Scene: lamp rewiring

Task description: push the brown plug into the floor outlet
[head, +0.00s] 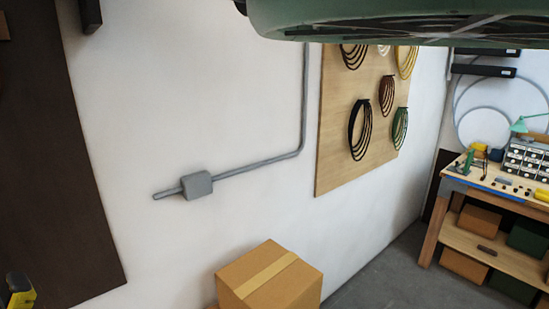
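I see no brown plug and no floor outlet in the head view. My gripper is not in view either. A grey box (197,185) sits on the white wall, on a grey conduit (262,165) that bends upward; it is on the wall, not on the floor. A small brown coil of cord (387,94) hangs on the wooden board (335,120); I cannot make out a plug on it.
A closed cardboard box (262,283) stands low against the wall. A workbench (500,195) with drawers and tools is at the right. Grey floor (400,270) lies clear between them. A large green slotted object (400,22) covers the top edge.

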